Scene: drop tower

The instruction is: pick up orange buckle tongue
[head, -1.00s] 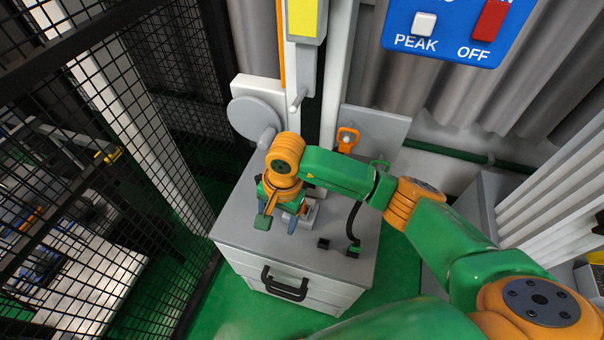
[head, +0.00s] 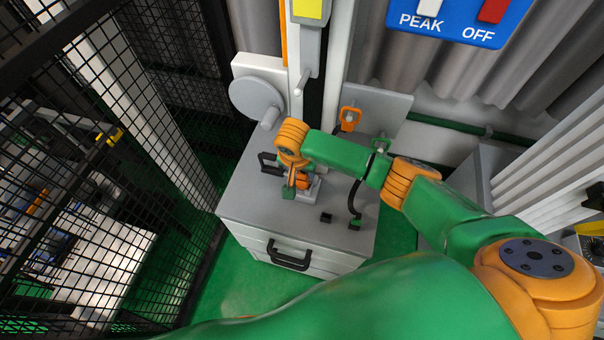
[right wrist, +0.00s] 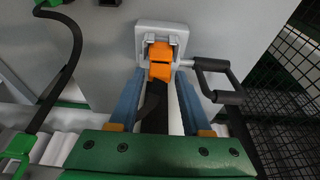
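The orange buckle tongue (right wrist: 161,62) shows in the right wrist view, seated in a grey holder (right wrist: 146,35) on the grey cabinet top. A black strap (right wrist: 155,108) runs from it toward my palm. My right gripper (right wrist: 160,82) is open, its two blue fingers on either side of the strap and close to the tongue's near end. A gap shows between the fingers and the strap. In the head view my right gripper (head: 301,188) is over the cabinet top, and my wrist hides most of the tongue. My left gripper is not in view.
A black handle (right wrist: 222,80) on a metal rod stands beside the holder. A curved black cable with a green end (head: 355,222) stands at the cabinet's right. Mesh fencing (head: 170,110) bounds the left.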

